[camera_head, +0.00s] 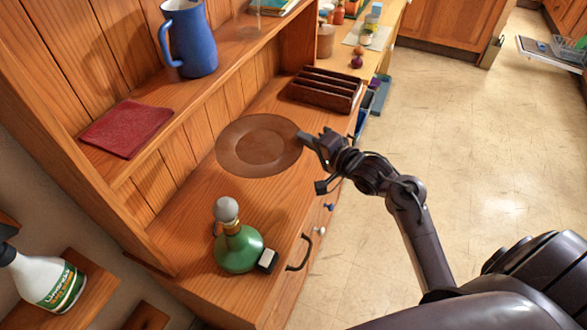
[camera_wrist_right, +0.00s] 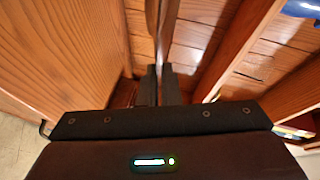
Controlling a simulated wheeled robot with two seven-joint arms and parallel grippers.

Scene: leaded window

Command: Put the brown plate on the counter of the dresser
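The brown plate (camera_head: 258,150) is round and flat, over the middle of the counter (camera_head: 195,205) of the wooden dresser. I cannot tell whether it touches the counter or hangs slightly above it. My right gripper (camera_head: 306,141) is at the plate's right rim, with its fingers close together on it. In the right wrist view the plate (camera_wrist_right: 165,45) shows edge-on as a thin strip running between the fingertips of the gripper (camera_wrist_right: 163,85). My left gripper is in neither view.
A green bottle (camera_head: 240,250) with a grey stopper stands on the near counter. A dark slotted wooden rack (camera_head: 325,90) stands behind the plate. The shelf above holds a blue jug (camera_head: 188,40) and a folded red cloth (camera_head: 126,128). Bare counter lies between plate and bottle.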

